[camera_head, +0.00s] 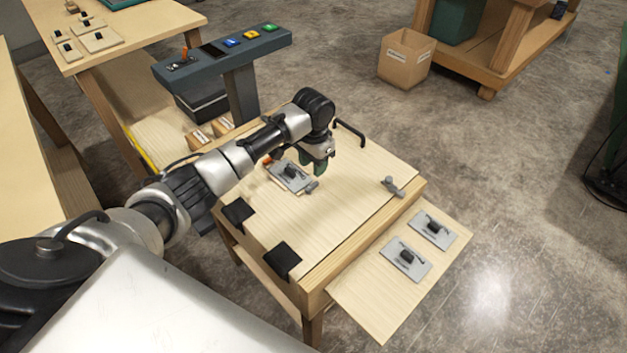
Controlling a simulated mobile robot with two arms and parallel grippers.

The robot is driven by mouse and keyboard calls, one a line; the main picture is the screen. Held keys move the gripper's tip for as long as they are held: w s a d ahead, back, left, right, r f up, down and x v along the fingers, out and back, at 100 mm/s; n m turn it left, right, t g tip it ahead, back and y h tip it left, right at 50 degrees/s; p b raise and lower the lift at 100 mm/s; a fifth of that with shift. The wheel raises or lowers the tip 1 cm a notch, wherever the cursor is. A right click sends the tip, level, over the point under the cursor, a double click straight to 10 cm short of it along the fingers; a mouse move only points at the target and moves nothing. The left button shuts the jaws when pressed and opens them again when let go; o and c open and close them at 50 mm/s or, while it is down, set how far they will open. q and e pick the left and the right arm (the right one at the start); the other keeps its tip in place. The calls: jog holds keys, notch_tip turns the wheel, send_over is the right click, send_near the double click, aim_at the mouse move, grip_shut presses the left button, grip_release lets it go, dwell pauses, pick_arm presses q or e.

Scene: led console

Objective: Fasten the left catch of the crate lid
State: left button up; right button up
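The crate (318,268) has a pale wooden lid (345,205), which lies flat on top. Two black hinge-like pads (282,260) sit along its left side, and a black bar handle (350,131) at its far edge. A grey catch (392,187) is at the right edge of the lid. A similar grey piece (312,187) shows below my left gripper (320,168), beside a grey plate with a black knob (289,177). My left gripper points down over the lid. Its fingers overlap in this view, so their opening and any contact are unclear. My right gripper is out of view.
A side board (375,305) holds two grey plates with black knobs (405,259). A grey console (222,60) with coloured buttons stands behind. A cardboard box (406,59) is on the floor.

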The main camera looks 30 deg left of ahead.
aim_at(313, 185)
pick_arm(q)
notch_tip(313, 185, down, 4)
jog(key=shift+w+a+f, duration=0.1)
notch_tip(313, 185, down, 3)
jog(key=shift+r+b, duration=0.1)
jog(key=shift+b, duration=0.2)
jog(key=shift+f, duration=0.25)
jog(key=shift+w, duration=0.1)
jog(key=shift+c, duration=0.7)
jog(key=c, duration=0.5)
grip_shut()
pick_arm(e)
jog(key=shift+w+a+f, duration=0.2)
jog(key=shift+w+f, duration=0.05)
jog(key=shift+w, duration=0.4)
